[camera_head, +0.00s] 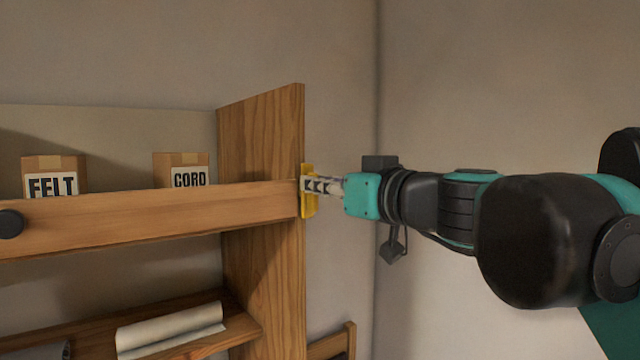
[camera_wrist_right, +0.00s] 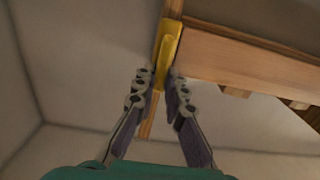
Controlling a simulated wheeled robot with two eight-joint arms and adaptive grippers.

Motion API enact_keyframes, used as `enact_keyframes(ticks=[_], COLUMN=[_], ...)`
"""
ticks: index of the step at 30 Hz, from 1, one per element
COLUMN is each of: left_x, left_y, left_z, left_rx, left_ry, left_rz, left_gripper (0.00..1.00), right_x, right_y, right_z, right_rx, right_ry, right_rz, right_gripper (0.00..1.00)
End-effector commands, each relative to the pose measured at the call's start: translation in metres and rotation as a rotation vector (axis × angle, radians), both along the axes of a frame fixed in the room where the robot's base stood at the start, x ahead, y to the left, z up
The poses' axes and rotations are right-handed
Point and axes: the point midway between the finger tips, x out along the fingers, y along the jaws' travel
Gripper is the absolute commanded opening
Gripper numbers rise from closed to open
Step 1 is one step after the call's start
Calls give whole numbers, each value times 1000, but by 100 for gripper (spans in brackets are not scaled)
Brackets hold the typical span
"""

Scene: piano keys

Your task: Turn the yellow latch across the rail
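The yellow latch (camera_head: 309,191) is at the right end of the wooden rail (camera_head: 150,215), on the edge of the upright post. It stands upright, its length crossing the line of the rail. My right gripper (camera_head: 312,186) reaches it from the right, with its fingertips at the latch's middle. In the right wrist view the latch (camera_wrist_right: 167,45) runs down between the two fingertips of the right gripper (camera_wrist_right: 160,76). The fingers are apart, one on each side; whether both touch the latch is unclear. My left gripper is not in view.
A FELT box (camera_head: 54,176) and a CORD box (camera_head: 182,170) stand behind the rail. A dark round knob (camera_head: 11,223) is on the rail. A lower shelf (camera_head: 240,333) holds a pale roll (camera_head: 170,328).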

Motion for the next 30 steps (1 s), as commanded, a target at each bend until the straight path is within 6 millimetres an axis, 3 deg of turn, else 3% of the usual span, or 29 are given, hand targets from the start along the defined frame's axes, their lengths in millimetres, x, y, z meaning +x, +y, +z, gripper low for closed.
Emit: enact_keyframes(ticks=[14,30], left_x=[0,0], left_y=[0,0], left_z=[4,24], left_rx=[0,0], left_ry=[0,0], left_rz=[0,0], left_gripper=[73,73], right_x=[1,5], right_y=[-1,-7], right_z=[1,0], right_rx=[54,420], right_ry=[39,303], right_rz=[-2,-2], right_gripper=[0,0])
